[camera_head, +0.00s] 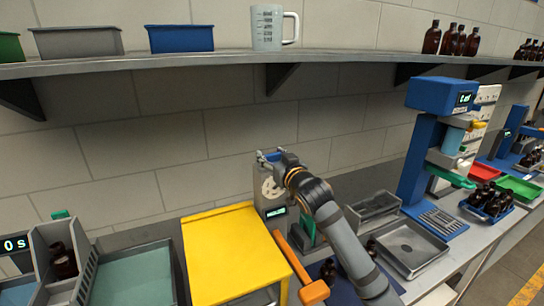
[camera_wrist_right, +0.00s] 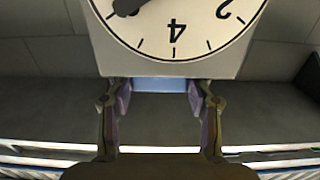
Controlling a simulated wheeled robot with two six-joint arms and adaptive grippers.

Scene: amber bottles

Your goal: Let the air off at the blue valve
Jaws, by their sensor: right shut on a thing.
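A grey device (camera_head: 267,198) with a round dial and a small lit display stands against the wall, right of a yellow cabinet. My right gripper (camera_head: 268,157) is at the top of this device. In the right wrist view the white dial (camera_wrist_right: 175,30) appears upside down and close. Just below it, a blue part (camera_wrist_right: 160,86), which looks like the blue valve, sits between the two fingers of my right gripper (camera_wrist_right: 160,95). The gripper is shut on it. The blue part is mostly hidden in the head view. My left gripper is not in view.
The yellow cabinet (camera_head: 222,250) and an orange handle (camera_head: 301,268) stand in front of the device. Metal trays (camera_head: 412,249) and a blue press (camera_head: 418,160) are to the right. A shelf (camera_head: 200,60) with bins and a jug (camera_head: 268,28) runs above.

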